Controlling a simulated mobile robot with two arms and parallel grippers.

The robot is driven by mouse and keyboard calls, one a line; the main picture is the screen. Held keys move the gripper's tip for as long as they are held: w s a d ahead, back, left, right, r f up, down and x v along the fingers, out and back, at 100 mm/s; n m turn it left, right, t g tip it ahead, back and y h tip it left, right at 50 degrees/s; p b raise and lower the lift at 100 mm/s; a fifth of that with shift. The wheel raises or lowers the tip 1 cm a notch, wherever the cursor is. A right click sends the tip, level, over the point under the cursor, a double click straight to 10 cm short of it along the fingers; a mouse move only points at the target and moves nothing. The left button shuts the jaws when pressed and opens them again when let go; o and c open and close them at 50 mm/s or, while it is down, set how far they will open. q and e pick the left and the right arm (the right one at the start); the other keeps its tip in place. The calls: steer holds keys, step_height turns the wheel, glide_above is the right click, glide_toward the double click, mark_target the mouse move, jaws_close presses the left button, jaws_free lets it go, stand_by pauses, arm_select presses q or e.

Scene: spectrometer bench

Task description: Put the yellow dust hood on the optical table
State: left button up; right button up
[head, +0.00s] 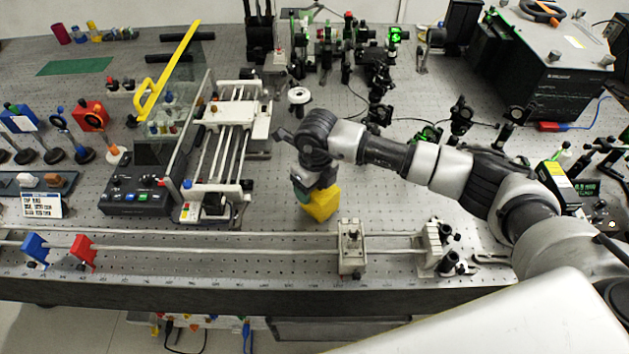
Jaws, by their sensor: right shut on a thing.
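The yellow dust hood (322,205) is a small, boxy yellow thing at the middle of the head view, below the wrist of my right arm. My right gripper (312,184) points down and is shut on the hood; the wrist hides the hood's upper part. The hood is over the bare middle of the optical table (330,226), a grey top with rows of holes. I cannot tell whether its underside touches the table. My left gripper is not in view.
A white rail assembly (234,120) stands left of the hood. A long rail with a carrier (351,250) runs along the front edge. A clear panel with a yellow handle (165,75) stands at left. Optics and a black box (548,65) fill the back and right.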

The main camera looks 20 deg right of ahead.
steer(key=shift+f, duration=0.2)
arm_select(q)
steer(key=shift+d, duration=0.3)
arm_select(e)
steer(key=shift+f+b, duration=0.25)
steer(key=shift+b, duration=0.05)
steer(key=o, duration=0.9)
steer(key=shift+r, duration=0.1)
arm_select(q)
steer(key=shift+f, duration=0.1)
arm_select(e)
steer(key=shift+r, duration=0.2)
arm_select(q)
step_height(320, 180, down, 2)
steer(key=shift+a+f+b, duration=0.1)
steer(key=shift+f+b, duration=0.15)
steer(key=shift+b, duration=0.9)
arm_select(e)
steer(key=r, duration=1.2)
steer(key=shift+s+d, duration=0.2)
steer(key=shift+s, duration=0.05)
